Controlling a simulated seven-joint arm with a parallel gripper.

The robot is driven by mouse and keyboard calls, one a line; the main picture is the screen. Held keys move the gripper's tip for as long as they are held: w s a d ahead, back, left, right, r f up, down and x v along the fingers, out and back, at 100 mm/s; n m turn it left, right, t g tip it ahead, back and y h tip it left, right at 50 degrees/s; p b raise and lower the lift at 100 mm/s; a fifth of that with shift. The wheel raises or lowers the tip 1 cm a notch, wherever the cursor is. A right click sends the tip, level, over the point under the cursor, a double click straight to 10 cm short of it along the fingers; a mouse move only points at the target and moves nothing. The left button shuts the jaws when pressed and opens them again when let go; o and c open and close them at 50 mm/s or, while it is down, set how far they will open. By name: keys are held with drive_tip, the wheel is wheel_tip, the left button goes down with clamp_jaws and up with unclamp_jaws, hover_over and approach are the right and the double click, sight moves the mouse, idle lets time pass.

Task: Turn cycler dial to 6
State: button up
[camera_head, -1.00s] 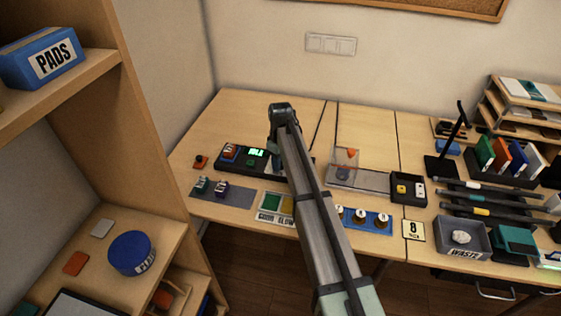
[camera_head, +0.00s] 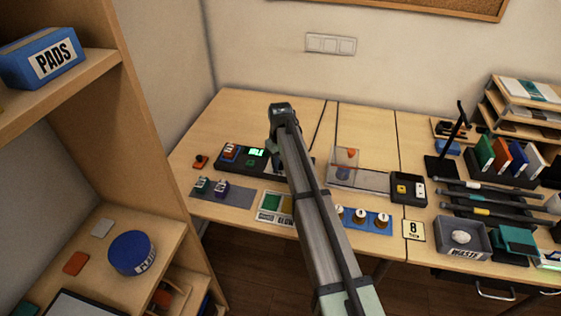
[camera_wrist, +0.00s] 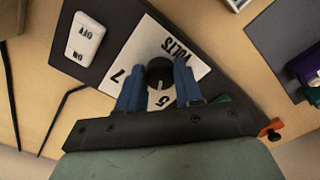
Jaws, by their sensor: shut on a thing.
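The cycler dial (camera_wrist: 160,73) is a round black knob on a white label plate (camera_wrist: 190,52) printed with VOLTS and the numbers 7 and 5. The rest of the scale is covered by my gripper. In the wrist view my gripper (camera_wrist: 158,84) is shut on the dial, with one blue finger on each side of it. A thin pale mark shows on the knob, pointing toward the gripper's base. In the head view the cycler (camera_head: 232,163) is a dark box with a lit green display; my arm hides the dial and gripper there.
A white ON/OFF switch (camera_wrist: 85,38) sits beside the dial plate. A grey mat (camera_head: 240,196) with small labelled parts lies in front of the cycler. A clear-lidded tray (camera_head: 358,180) stands right of my arm. Dark cables (camera_wrist: 62,102) lie on the wood.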

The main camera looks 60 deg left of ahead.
drive_tip(key=m, duration=0.6)
drive_tip(key=shift+s, duration=0.1)
drive_tip(key=shift+m, duration=0.4)
idle(0.3)
drive_tip(key=o, duration=1)
drive_tip(key=shift+o, duration=0.2)
wheel_tip(320, 180, up, 14)
idle(0.4)
